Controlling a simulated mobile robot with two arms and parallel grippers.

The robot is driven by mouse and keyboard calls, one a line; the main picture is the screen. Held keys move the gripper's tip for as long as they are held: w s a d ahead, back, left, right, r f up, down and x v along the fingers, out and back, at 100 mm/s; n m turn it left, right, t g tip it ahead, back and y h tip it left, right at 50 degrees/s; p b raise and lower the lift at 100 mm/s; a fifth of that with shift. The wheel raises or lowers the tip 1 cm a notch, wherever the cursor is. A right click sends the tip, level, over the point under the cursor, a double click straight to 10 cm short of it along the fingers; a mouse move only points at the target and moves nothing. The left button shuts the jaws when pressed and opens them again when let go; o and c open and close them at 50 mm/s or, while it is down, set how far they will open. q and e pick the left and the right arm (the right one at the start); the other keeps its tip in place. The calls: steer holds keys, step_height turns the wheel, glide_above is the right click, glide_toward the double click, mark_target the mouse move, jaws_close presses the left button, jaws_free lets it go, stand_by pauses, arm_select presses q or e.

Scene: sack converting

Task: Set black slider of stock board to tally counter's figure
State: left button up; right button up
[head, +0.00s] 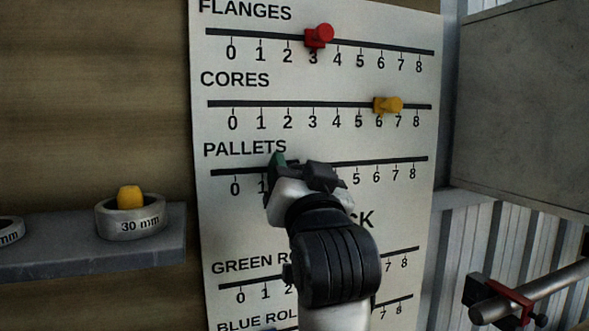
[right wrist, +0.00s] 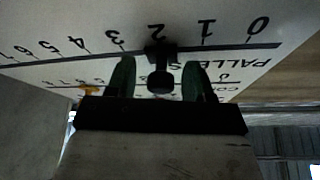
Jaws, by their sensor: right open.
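The stock board (head: 230,200) is white with several number scales. My right gripper (head: 300,168) is at the PALLETS scale, covering part of its figures in the head view. In the right wrist view, which shows the board upside down, the black slider (right wrist: 159,81) sits on the PALLETS rail at about 2. The open green fingers of my right gripper (right wrist: 158,76) stand on either side of it, with a visible gap at each side. The slider is hidden in the head view. The tally counter is not in view. My left gripper is not in view.
A red slider (head: 321,35) is at 3 on FLANGES. A yellow slider (head: 388,104) is between 6 and 7 on CORES. My arm covers parts of the lower scales. A shelf (head: 90,258) with a 30 mm ring (head: 133,222) is at left; a red-clamped bar (head: 540,287) is lower right.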

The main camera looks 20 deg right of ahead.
mark_target(338, 156)
steer(key=shift+s, duration=0.2)
steer(key=shift+c, duration=1.9)
steer(key=c, duration=0.4)
jaws_close()
steer(key=d+p, duration=0.1)
steer(key=d, duration=0.7)
steer(key=shift+w+d, duration=0.15)
steer(key=shift+a, duration=0.2)
steer(key=o, duration=0.8)
jaws_free()
steer(key=shift+w, duration=0.15)
